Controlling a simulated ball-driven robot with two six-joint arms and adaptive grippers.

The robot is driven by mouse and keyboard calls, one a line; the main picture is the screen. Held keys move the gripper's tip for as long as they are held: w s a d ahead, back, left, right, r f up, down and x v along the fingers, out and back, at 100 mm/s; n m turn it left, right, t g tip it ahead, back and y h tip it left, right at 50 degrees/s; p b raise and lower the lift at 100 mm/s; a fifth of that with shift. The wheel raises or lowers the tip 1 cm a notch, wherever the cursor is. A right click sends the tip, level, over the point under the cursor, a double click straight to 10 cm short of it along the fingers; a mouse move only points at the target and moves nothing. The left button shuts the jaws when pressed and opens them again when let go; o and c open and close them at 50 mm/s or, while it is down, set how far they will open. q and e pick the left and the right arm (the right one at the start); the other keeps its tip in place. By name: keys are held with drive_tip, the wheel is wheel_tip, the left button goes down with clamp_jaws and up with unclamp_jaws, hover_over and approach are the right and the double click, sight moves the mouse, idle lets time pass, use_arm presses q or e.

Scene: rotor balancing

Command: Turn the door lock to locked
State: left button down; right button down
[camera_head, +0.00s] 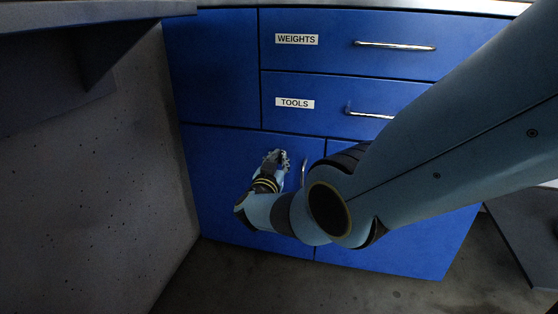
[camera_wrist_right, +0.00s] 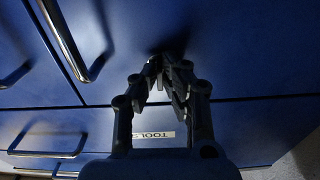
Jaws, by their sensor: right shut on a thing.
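My right gripper (camera_head: 277,156) is at the upper part of the left lower blue door (camera_head: 225,175), left of that door's upright handle (camera_head: 303,172). In the right wrist view the same gripper (camera_wrist_right: 163,68) has its fingertips close together against the blue door face, shut on a small dark thing. This appears to be the door lock, but the fingers and shadow hide it, so its turn cannot be read. The door is closed. My left gripper is not in view.
Above are the drawers labelled WEIGHTS (camera_head: 297,39) and TOOLS (camera_head: 294,103), both closed, with bar handles (camera_head: 394,46). A grey panel (camera_head: 95,190) stands at the left. My right arm covers much of the right lower door. Bare floor (camera_head: 300,285) lies in front.

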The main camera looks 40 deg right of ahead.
drive_tip(key=shift+n, duration=0.3)
drive_tip(key=c, duration=1.5)
unclamp_jaws()
drive_tip(key=v, duration=1.2)
drive_tip(key=shift+f, duration=0.1)
